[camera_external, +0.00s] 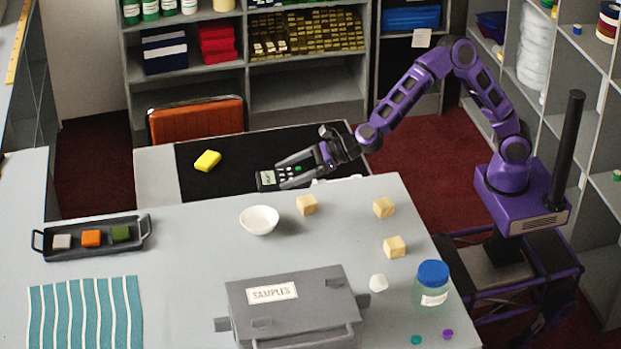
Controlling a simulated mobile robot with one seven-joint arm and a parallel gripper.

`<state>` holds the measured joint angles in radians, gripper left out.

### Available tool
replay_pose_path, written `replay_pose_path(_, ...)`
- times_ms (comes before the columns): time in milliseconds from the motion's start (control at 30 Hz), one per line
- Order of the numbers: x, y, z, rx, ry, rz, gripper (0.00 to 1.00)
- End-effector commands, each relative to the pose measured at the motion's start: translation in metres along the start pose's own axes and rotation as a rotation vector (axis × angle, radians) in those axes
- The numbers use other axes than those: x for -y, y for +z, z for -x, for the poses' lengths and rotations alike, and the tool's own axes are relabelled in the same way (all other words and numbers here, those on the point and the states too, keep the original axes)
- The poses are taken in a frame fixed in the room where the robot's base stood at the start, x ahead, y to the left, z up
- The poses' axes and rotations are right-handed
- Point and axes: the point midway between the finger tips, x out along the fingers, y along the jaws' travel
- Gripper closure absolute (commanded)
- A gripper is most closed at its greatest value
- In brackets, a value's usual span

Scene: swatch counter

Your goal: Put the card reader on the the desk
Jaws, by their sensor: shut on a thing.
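The card reader (266,180) is a dark handheld device with a small pale screen and keys. My gripper (282,175) is shut on it, with the fingers reaching in from the right. The fingers cover part of it. The card reader appears in front of the black mat, near the far edge of the front counter. I cannot tell whether it touches a surface. The lower desk (152,178) stands behind the counter, its top mostly covered by the black mat (225,150).
A yellow block (207,161) lies on the mat. On the counter (190,240) are a white bowl (259,219), several wooden cubes, a grey samples case (300,310), a blue-lidded jar (432,285) and a black tray (60,252). An orange chair (197,122) stands behind the desk.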

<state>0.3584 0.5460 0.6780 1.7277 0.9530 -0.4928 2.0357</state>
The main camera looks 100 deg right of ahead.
Motion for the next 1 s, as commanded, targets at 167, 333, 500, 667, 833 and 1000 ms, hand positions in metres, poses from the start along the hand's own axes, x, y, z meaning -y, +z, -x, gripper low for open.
replay_pose_path(167,-0.043,0.005,-0.041,0.005,0.093,0.039,0.96)
replay_pose_path(333,-0.1,0.019,-0.064,0.007,0.212,0.089,0.96)
replay_pose_path(500,-0.142,0.032,-0.066,0.007,0.293,0.124,0.96)
replay_pose_path(667,-0.164,0.038,-0.064,0.005,0.335,0.14,0.96)
replay_pose_path(833,-0.186,0.045,-0.06,0.006,0.374,0.154,0.96)
replay_pose_path(1000,-0.208,0.051,-0.054,0.005,0.413,0.172,0.96)
